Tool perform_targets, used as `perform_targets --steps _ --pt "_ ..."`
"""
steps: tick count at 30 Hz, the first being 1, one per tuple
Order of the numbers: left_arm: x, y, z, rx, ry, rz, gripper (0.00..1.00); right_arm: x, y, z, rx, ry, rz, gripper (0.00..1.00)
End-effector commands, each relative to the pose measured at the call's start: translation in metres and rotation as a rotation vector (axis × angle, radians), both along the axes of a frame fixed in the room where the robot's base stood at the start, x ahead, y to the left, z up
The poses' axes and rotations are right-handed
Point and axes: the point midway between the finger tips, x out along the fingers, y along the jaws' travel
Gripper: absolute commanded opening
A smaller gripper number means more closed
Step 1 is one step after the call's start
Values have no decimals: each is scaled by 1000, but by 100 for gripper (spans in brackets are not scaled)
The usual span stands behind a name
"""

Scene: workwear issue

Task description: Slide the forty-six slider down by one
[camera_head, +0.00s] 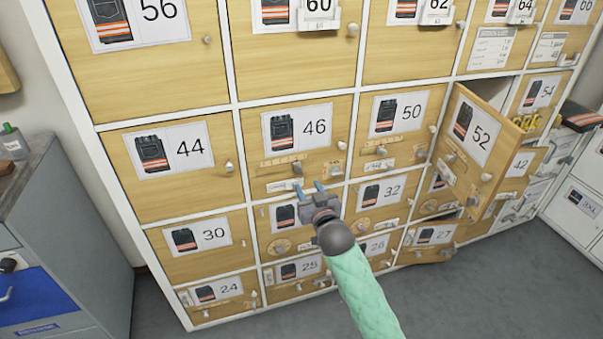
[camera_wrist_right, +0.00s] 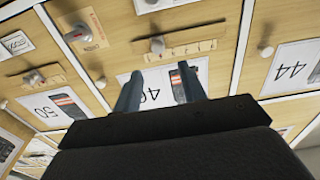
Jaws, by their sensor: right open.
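The wooden door marked 46 (camera_head: 247,142) has a label with a picture of dark workwear with orange stripes. Below the label is a horizontal scale strip (camera_head: 278,161) with a small grey slider knob (camera_head: 297,168) toward its right part. In the right wrist view the door is upside down; the strip (camera_wrist_right: 190,46) and the slider knob (camera_wrist_right: 157,45) show beyond the fingers. My right gripper (camera_head: 308,185) is open and empty, its two blue-grey fingers just below the slider in the head view. In the wrist view its fingers (camera_wrist_right: 159,72) overlap the 46 label, apart from the knob. My left gripper is not in view.
Door 52 (camera_head: 507,131) stands ajar, sticking out at right. A grey cabinet (camera_head: 85,200) stands at left.

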Motion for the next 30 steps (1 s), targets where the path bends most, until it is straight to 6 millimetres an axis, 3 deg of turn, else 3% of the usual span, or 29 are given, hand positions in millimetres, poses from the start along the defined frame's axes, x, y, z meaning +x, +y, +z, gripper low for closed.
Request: perform_targets --steps 18,30 --pt "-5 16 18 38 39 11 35 68 21 0 2 6 -2 41" --pt "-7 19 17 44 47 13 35 73 23 -1 3 6 -2 39"
